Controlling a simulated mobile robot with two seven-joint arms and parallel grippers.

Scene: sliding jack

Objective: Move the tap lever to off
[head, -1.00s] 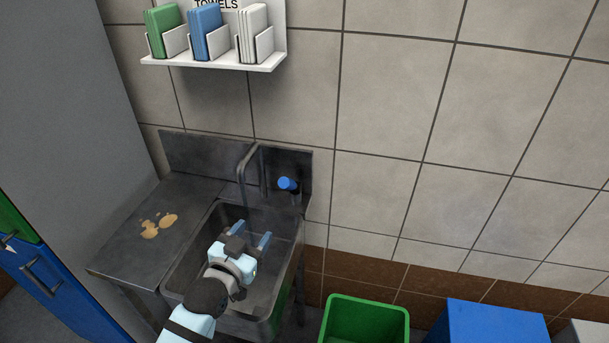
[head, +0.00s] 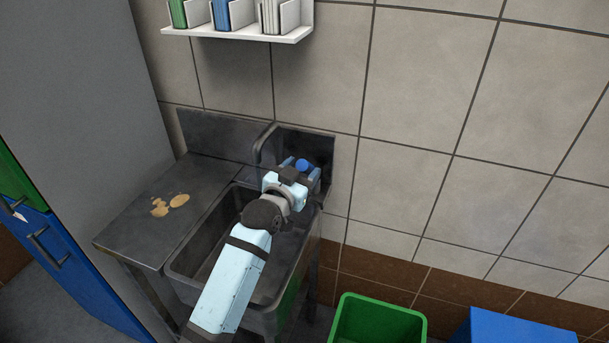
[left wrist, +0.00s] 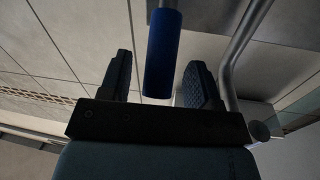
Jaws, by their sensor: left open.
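The tap lever has a blue grip (head: 303,165), seen just beyond my left gripper in the head view. In the left wrist view the blue grip (left wrist: 162,55) stands between the two open fingers, with a gap on each side. My left gripper (head: 295,167) is open at the back right of the sink; its fingers show in the left wrist view (left wrist: 160,80). The curved grey tap spout (head: 256,148) rises left of the gripper and also shows at the right in the wrist view (left wrist: 238,50). The lever's base is hidden behind my gripper. My right gripper is not in view.
The metal sink basin (head: 212,225) lies under my left arm, with a stained drainboard (head: 140,215) at its left. A green bin (head: 378,322) and a blue box (head: 515,335) stand at the lower right.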

